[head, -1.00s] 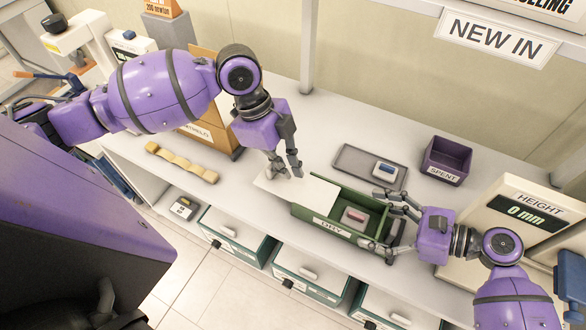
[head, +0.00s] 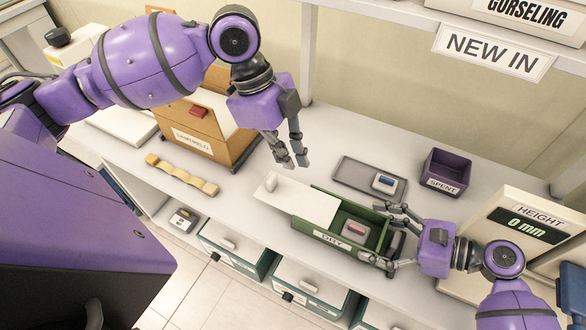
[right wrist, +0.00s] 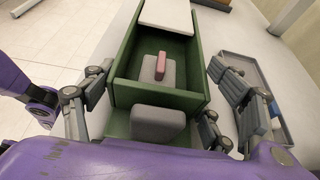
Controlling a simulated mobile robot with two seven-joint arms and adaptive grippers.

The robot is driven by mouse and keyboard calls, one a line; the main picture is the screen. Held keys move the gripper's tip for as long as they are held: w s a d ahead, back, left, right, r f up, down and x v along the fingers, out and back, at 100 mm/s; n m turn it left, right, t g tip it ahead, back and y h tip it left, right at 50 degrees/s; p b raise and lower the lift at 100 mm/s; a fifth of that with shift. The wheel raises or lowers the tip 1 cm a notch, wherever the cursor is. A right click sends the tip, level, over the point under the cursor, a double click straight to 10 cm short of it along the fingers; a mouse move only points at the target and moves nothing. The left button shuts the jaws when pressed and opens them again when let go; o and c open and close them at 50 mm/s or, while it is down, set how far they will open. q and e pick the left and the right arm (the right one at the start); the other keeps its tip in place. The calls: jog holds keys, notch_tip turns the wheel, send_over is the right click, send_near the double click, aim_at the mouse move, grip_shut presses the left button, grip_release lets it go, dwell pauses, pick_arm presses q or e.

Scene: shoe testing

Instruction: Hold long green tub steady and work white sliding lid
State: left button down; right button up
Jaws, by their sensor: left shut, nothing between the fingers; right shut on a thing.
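The long green tub (head: 372,217) stands on the white bench, labelled DRY on its front. Its white sliding lid (head: 310,203) is slid out to the left, with a small knob at its left end. The right part of the tub is open and shows a grey block with a red top (head: 355,230). My right gripper (head: 390,236) is shut across the tub's right end; the right wrist view shows its fingers on both sides of the green wall (right wrist: 160,97). My left gripper (head: 293,162) is empty, its fingers close together, above and behind the lid, apart from it.
A grey tray (head: 352,170) with a blue-topped block (head: 386,182) lies behind the tub. A purple SPENT bin (head: 446,170) and a height gauge (head: 510,225) stand to the right. An orange-brown cabinet (head: 205,135) and a wavy tan strip (head: 180,175) are at left.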

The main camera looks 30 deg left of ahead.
pick_arm(q)
jog(key=shift+a+r, duration=0.1)
jog(key=shift+r, duration=0.2)
pick_arm(e)
jog(key=shift+f, duration=0.1)
jog(key=o, duration=1.4)
